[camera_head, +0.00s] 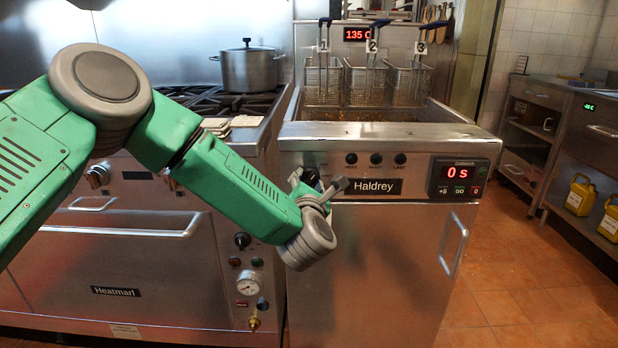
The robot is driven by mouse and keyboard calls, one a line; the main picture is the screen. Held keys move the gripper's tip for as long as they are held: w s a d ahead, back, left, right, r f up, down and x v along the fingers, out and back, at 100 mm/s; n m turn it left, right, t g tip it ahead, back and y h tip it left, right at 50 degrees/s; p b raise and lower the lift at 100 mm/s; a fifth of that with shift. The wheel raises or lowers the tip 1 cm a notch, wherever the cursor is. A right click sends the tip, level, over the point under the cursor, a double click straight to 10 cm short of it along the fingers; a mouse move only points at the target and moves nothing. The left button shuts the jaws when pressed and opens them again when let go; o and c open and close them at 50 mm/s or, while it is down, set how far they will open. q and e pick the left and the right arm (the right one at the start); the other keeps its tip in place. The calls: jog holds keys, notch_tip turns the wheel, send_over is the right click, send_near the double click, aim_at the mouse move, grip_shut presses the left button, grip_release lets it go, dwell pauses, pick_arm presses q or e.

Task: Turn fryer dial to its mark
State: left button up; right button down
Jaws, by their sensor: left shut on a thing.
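The steel fryer (375,235) stands in the middle, with a "Haldrey" plate and a lit display (459,173) reading "0 s" on its front panel. My green left arm comes in from the left and bends down to the panel. My left gripper (322,186) is at the left part of the panel, beside the "Haldrey" plate, shut on the fryer dial. The gripper and wrist hide the dial almost wholly, so its pointer and mark cannot be read. A red readout (357,34) above the fryer shows about 135 C. My right gripper is out of view.
Three fryer baskets (364,82) hang at the back of the fryer. A stove with a steel pot (249,70) stands at the left, with an oven handle (120,231) below. The fryer door handle (453,243) sticks out. Tiled floor (520,285) is free at the right.

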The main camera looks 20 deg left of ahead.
pick_arm(q)
jog(key=m+p, duration=0.3)
jog(key=m, duration=0.3)
jog(key=shift+d+r+m+p, duration=0.1)
jog(key=shift+m+p, duration=0.2)
jog(key=m+p, duration=0.2)
jog(key=m, duration=0.1)
jog(key=shift+s+m, duration=0.1)
jog(key=shift+m, duration=0.3)
jog(key=shift+f+m, duration=0.25)
jog(key=shift+m, duration=0.05)
jog(key=o, duration=1.1)
jog(key=shift+o, duration=0.2)
jog(key=shift+d, duration=0.1)
jog(key=shift+r, duration=0.15)
